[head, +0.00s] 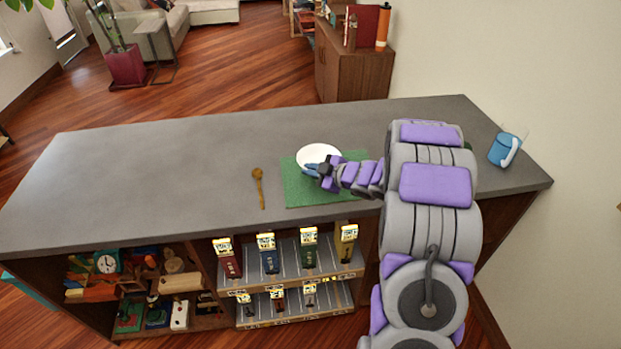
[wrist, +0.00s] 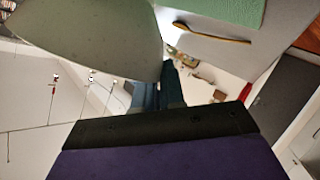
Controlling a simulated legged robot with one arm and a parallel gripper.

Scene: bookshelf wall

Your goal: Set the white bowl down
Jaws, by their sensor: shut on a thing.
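The white bowl (head: 319,157) is over the green mat (head: 296,190) on the grey counter in the head view. I cannot tell whether it touches the mat. My gripper (head: 316,171) is shut on the bowl's near rim. In the wrist view, the bowl (wrist: 90,35) fills the upper left and my gripper's fingers (wrist: 160,85) meet its edge. The green mat (wrist: 230,10) shows at the top. The bowl's inside shows from above, and part of its near side is hidden by my gripper.
A wooden spoon (head: 259,187) lies left of the mat. The left part of the grey counter (head: 140,175) is clear. Shelves with books and toys (head: 120,285) are below the front edge.

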